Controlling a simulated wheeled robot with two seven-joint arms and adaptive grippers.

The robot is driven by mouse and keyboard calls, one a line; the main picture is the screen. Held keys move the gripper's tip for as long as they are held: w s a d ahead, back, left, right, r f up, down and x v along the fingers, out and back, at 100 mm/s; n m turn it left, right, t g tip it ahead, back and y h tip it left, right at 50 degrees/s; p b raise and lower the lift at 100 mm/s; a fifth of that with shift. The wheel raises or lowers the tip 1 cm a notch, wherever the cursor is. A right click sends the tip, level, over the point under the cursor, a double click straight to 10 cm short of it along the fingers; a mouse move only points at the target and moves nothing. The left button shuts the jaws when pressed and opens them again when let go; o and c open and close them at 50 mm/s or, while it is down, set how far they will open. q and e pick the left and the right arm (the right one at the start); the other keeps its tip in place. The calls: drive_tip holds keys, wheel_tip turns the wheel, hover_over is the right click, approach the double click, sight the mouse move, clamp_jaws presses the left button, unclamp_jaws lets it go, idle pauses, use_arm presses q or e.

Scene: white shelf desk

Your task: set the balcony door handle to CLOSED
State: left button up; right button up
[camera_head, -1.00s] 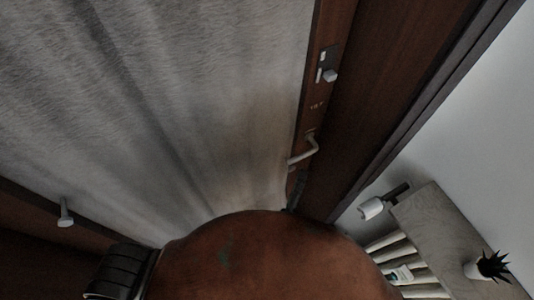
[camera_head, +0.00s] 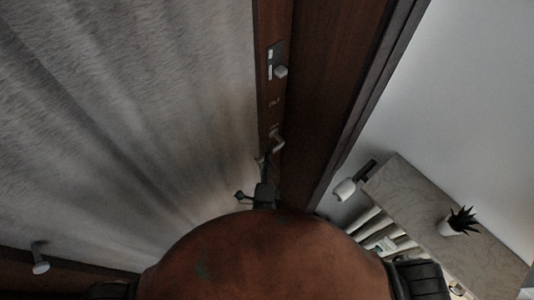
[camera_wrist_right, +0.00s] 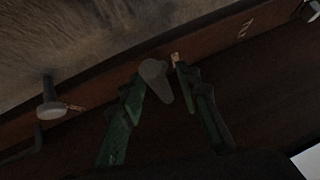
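The balcony door handle (camera_head: 277,141) is a pale, bent lever on the dark wooden door edge, right of the grey curtain-like surface. In the right wrist view, the grey handle (camera_wrist_right: 157,78) is between the fingertips, its rounded end toward the camera. My right gripper (camera_head: 256,178) is just below the handle in the head view, its dark fingers spread. In the wrist view, the right gripper (camera_wrist_right: 160,78) has green-dark fingers on both sides of the handle; contact with the left finger is unclear. My left gripper is not in view.
A small knob (camera_head: 280,71) on a plate is higher on the door edge. Another knob (camera_head: 40,266) is at lower left. At right are a shelf desk (camera_head: 415,190), a potted plant (camera_head: 460,221) and a white cylindrical object (camera_head: 345,189) by a pale wall.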

drive_tip(key=shift+c, duration=0.7)
clamp_jaws()
